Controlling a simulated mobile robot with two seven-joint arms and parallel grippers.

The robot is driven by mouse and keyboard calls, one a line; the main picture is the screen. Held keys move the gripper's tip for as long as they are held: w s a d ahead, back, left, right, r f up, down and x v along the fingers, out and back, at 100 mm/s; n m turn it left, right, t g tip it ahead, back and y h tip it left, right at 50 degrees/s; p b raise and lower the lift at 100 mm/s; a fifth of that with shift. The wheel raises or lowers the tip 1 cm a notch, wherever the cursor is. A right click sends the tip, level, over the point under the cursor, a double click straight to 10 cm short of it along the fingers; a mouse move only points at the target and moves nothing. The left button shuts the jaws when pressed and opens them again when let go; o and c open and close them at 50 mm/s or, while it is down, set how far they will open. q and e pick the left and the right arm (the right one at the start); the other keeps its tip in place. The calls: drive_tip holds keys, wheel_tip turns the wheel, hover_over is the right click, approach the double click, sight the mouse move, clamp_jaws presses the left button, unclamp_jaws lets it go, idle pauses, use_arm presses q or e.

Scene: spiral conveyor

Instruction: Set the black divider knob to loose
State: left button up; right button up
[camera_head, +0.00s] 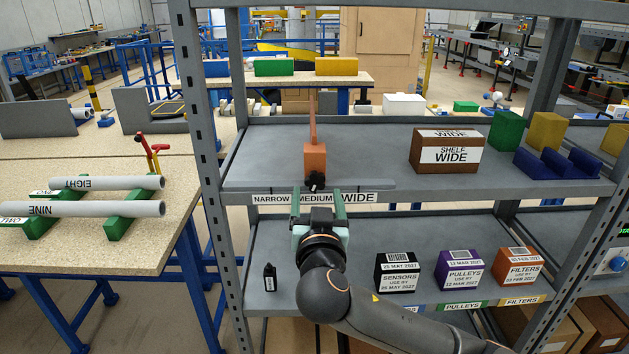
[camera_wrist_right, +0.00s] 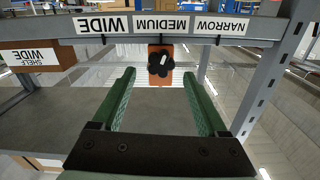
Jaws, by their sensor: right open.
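The black divider knob (camera_head: 315,181) is on the front of the orange divider (camera_head: 314,158), which stands on the upper shelf behind the MEDIUM label (camera_head: 313,198). In the right wrist view the lobed knob (camera_wrist_right: 161,61) shows whole, with a small white mark at its middle, against the orange block (camera_wrist_right: 181,51). My right gripper (camera_head: 319,206) is in front of the shelf edge, just below the knob. In the wrist view its two green fingers (camera_wrist_right: 160,76) are open, one to each side of the knob, with nothing between them. My left gripper is not in view.
A brown SHELF WIDE box (camera_head: 446,152) stands right of the divider. The lower shelf holds SENSORS (camera_head: 398,272), PULLEYS (camera_head: 458,270) and FILTERS (camera_head: 517,267) boxes and a small black bottle (camera_head: 270,278). A grey shelf upright (camera_head: 211,150) stands at left.

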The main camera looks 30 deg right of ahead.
sight(315, 184)
drive_tip(key=shift+p+x, duration=0.35)
drive_tip(key=shift+x, duration=1.9)
drive_tip(key=shift+a, duration=0.1)
clamp_jaws()
